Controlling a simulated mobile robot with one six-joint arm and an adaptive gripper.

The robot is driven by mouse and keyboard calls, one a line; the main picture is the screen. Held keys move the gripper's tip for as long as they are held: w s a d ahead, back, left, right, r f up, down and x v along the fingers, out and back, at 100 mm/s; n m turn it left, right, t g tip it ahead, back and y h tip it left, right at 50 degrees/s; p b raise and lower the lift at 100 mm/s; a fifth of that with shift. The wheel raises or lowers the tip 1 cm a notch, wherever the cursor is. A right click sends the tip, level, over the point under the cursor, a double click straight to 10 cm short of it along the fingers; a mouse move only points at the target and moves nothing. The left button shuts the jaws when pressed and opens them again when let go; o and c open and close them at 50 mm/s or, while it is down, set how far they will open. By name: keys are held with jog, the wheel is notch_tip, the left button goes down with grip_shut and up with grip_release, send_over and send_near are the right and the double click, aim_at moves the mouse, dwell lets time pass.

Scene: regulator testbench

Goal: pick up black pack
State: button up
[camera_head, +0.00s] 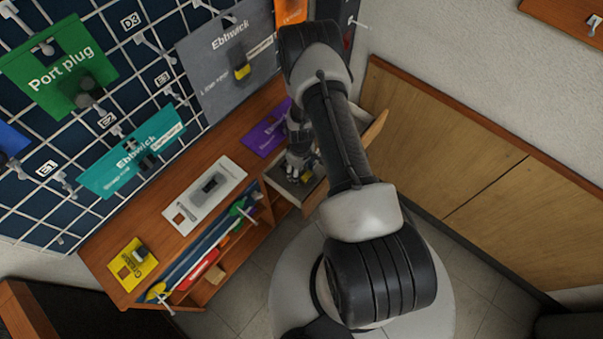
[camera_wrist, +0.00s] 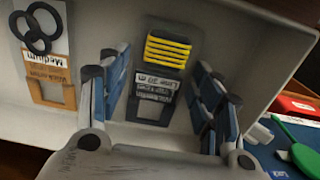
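A black card pack (camera_wrist: 150,95) with a block of yellow and black stripes at its top and printed labels below lies in an open pale drawer (camera_wrist: 268,48). In the wrist view my gripper (camera_wrist: 159,78) is open, with one blue-padded finger to the left of this pack and one to its right. The fingers appear apart from the pack; their height above it is hard to judge. In the head view my gripper (camera_head: 299,155) is over the open drawer (camera_head: 306,196), and my arm partly hides it.
A brown-orange pack (camera_wrist: 50,75) with black rings lies at the drawer's left in the wrist view. The drawer walls are close around the gripper.

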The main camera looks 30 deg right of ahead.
jog(key=c, duration=0.7)
jog(key=shift+c, duration=0.2)
jog(key=shift+r, duration=0.1)
jog(key=shift+r+p, duration=0.35)
jog(key=shift+r, duration=0.25)
jog(key=s+a+p, duration=0.1)
jog(key=s+a, duration=0.2)
notch_tip(320, 180, up, 14)
jog(key=p, duration=0.3)
jog(key=shift+f+p, duration=0.15)
jog(key=shift+p, duration=0.25)
